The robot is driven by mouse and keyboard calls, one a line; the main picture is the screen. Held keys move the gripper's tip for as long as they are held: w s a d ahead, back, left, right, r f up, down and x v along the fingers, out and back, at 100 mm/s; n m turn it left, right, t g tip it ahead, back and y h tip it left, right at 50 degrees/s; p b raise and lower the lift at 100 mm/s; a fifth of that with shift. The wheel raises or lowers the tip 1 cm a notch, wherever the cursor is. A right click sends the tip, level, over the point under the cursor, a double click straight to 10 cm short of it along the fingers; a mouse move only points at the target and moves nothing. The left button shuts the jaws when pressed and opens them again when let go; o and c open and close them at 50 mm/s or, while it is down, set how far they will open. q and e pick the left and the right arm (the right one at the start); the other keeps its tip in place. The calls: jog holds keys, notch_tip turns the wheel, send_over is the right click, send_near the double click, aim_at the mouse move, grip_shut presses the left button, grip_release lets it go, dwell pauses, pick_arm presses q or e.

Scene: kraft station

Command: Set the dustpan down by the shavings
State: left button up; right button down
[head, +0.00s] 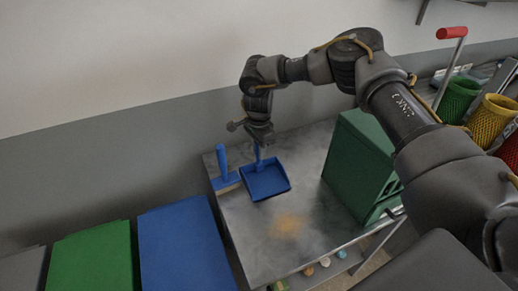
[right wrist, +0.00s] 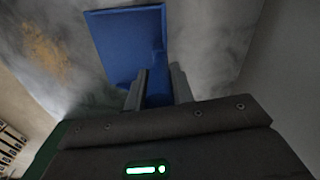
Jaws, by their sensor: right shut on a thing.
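The blue dustpan (head: 265,181) is at the back left part of the grey table (head: 262,248), with its handle up toward my right gripper (head: 259,142). My right gripper is shut on the dustpan, at its handle. In the right wrist view the dustpan's pan (right wrist: 125,45) lies ahead of the two fingers (right wrist: 156,90). The tan shavings (head: 289,225) form a small patch on the tabletop, in front and to the right of the dustpan; they also show in the right wrist view (right wrist: 47,50). I cannot tell whether the dustpan touches the table. My left gripper is not in view.
A blue hand brush (head: 223,170) stands just left of the dustpan. A green box (head: 358,165) stands on the right of the table. Green and blue bins (head: 185,245) are at the left. Mesh baskets (head: 490,120) are at the far right. The tabletop around the shavings is clear.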

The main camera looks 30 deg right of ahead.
jog(key=shift+f, duration=0.2)
dwell(0.6)
jog(key=c, duration=1.1)
grip_release()
notch_tip(320, 180, up, 11)
jog(key=shift+f+b, duration=0.1)
jog(key=shift+b, duration=0.75)
